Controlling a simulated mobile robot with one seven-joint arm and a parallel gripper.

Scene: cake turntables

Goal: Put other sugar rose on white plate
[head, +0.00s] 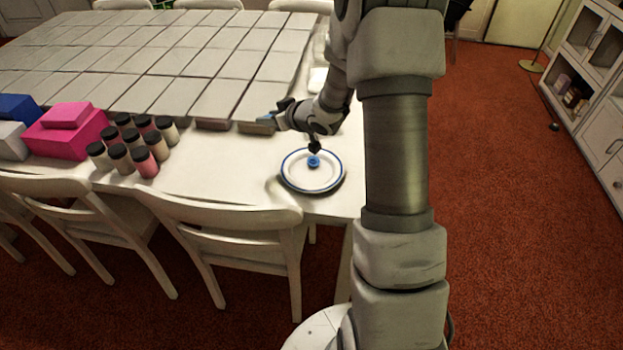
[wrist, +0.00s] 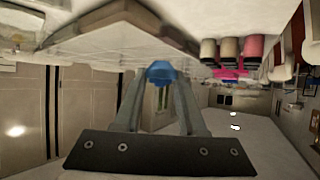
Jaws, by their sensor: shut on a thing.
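A blue sugar rose (wrist: 160,72) is between the fingertips of my gripper (wrist: 160,82) in the wrist view, and the fingers are shut on it.
Several dark-lidded jars (head: 122,158) and a pink box (head: 66,132) stand to the left on the white table (head: 220,182). Grey tiles (head: 150,60) cover the back. White chairs (head: 235,232) line the front edge. Table left of the plate is clear.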

